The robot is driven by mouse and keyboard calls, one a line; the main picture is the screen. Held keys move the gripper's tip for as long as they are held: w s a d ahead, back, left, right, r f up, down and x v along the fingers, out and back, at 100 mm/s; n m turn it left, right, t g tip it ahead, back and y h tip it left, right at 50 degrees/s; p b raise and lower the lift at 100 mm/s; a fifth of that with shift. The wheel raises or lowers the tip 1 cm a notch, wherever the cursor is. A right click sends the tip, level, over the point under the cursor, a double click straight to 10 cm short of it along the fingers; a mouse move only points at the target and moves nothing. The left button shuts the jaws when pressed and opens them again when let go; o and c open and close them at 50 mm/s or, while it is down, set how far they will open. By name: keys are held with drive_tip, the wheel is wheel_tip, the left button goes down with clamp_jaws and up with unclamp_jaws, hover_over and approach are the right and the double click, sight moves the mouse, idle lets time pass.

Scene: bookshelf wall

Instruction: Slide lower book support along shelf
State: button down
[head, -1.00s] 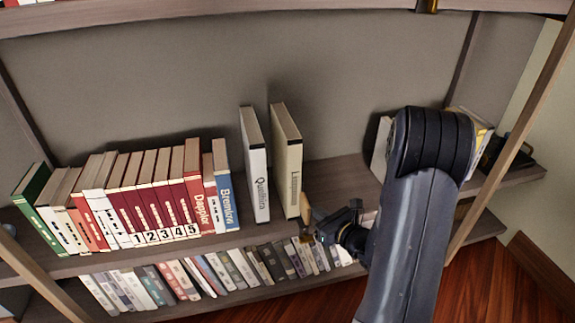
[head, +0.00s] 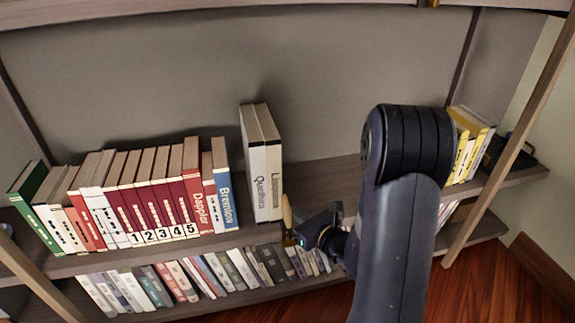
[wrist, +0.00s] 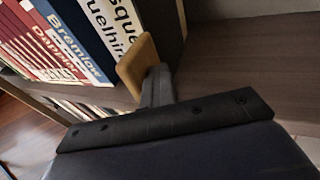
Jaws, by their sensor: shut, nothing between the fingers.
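The lower book support (head: 287,211) is a small tan, upright piece at the shelf's front edge, just right of two tall white books. In the wrist view the support (wrist: 137,66) stands beside the book spines. My gripper (head: 299,229) is shut and empty on the support's right side. In the wrist view its dark closed fingers (wrist: 157,84) appear to touch the support. The white Quelhira book (head: 255,180) and the cream-white book (head: 272,180) beside it stand upright, side by side. The support's far part is hidden by the books.
A row of books (head: 150,200) with red, white, green and blue spines stands to the left, with a gap before the white pair. Yellow books (head: 467,145) stand at the right. A lower shelf of books (head: 200,275) lies below. Bare shelf (head: 325,180) is right of the support.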

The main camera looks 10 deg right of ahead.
drive_tip(key=shift+a, duration=1.1)
drive_tip(key=shift+d+b, duration=0.65)
drive_tip(key=shift+d, duration=0.1)
idle(0.4)
drive_tip(key=p+v, duration=0.2)
drive_tip(key=v, duration=0.8)
drive_tip(key=shift+s+p, duration=0.3)
drive_tip(key=shift+s, duration=0.1)
drive_tip(key=shift+d, duration=0.15)
drive_tip(key=shift+w, duration=0.1)
